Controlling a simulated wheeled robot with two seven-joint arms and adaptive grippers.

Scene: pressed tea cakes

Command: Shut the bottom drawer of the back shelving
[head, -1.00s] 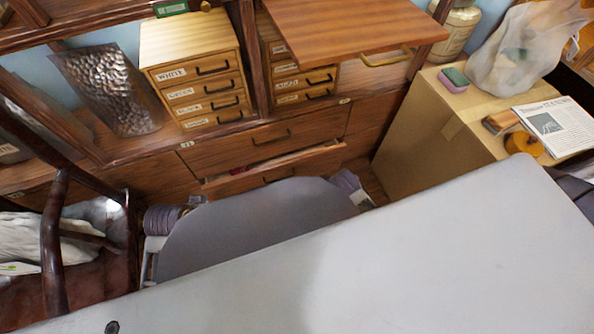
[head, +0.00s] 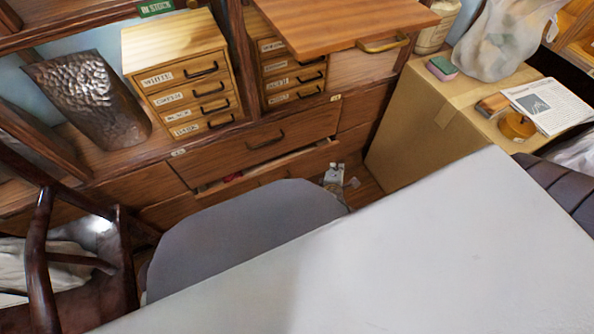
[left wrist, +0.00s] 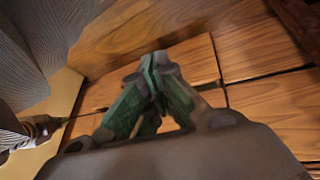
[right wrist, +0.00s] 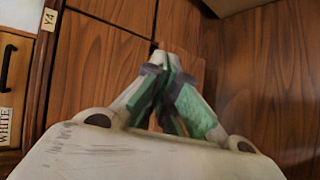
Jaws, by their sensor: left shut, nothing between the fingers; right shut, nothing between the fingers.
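The back shelving (head: 215,160) has a wide bottom drawer (head: 296,168) in the head view. This drawer stands a little open, with a narrow dark gap along its top and something red inside. Its lower left part is hidden behind a grey rounded panel. My right gripper (head: 335,180) is low by the drawer's right end in the head view. In the right wrist view its green-padded fingers (right wrist: 170,65) are shut and empty before wooden fronts. My left gripper (left wrist: 155,65) is shut and empty before wooden boards in the left wrist view; the head view does not show it.
A closed drawer with a handle (head: 265,140) is above. A wooden board (head: 350,25) juts out higher up. A cardboard box (head: 410,125) stands right of the shelving. A dark wooden chair (head: 45,240) is at left. A pale flat surface fills the front.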

